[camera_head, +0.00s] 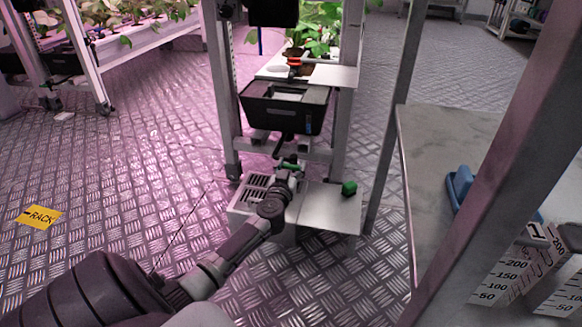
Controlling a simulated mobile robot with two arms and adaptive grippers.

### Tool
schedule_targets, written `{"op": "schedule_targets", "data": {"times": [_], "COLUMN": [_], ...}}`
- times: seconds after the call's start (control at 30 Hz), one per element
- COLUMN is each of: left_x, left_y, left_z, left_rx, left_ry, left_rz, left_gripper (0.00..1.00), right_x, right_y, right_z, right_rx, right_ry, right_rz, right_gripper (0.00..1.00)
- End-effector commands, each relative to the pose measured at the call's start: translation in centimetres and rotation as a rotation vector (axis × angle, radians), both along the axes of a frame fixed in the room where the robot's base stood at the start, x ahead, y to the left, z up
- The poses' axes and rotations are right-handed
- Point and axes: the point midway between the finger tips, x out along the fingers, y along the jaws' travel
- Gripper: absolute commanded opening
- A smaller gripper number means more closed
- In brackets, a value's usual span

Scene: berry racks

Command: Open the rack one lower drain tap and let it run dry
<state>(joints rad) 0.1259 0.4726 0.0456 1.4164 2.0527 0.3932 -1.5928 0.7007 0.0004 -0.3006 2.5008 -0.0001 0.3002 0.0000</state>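The rack stands at the centre top, with a black trough (258,108) at its lower level. A dark outlet pipe hangs below the trough. Whether the tap is open, or water runs, cannot be seen. My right gripper is not in view.
A pale box with a slotted grate (258,186) and flat lid (330,212) stands under the trough. A green knob (349,188) sits on the lid. A metal table (430,135) with a blue object stands right, near grey posts. A yellow floor label (40,217) lies left.

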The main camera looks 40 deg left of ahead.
Motion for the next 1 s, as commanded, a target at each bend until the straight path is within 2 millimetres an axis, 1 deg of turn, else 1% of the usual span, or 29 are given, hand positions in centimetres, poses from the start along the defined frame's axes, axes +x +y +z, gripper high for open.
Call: {"op": "schedule_targets", "data": {"times": [0.03,0.07,0.1,0.27,0.47,0.67,0.8,1.0], "left_x": [0.0,0.0,0.0,0.0,0.0,0.0,-0.1,-0.1], "left_y": [0.0,0.0,0.0,0.0,-0.1,-0.1,0.0,0.0], "left_z": [0.0,0.0,0.0,0.0,0.1,0.2,0.2,0.0], "left_rx": [0.0,0.0,0.0,-0.008,-0.066,-0.186,-0.295,-0.462], "left_ry": [0.0,0.0,0.0,-0.003,-0.033,-0.098,-0.158,-0.25], "left_rz": [0.0,0.0,0.0,0.0,0.0,-0.001,0.0,0.0], "left_gripper": [0.3,0.25,0.23,0.23,0.23,0.23,0.23,0.23], "right_x": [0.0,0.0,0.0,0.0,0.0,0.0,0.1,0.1], "right_y": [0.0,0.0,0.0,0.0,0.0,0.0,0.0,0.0], "right_z": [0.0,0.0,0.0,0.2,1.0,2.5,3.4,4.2], "right_rx": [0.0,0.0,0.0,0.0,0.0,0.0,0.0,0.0], "right_ry": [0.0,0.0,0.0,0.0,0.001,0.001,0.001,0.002], "right_rz": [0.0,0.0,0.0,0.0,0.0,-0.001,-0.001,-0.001], "right_gripper": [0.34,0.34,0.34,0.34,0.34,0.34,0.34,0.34]}}
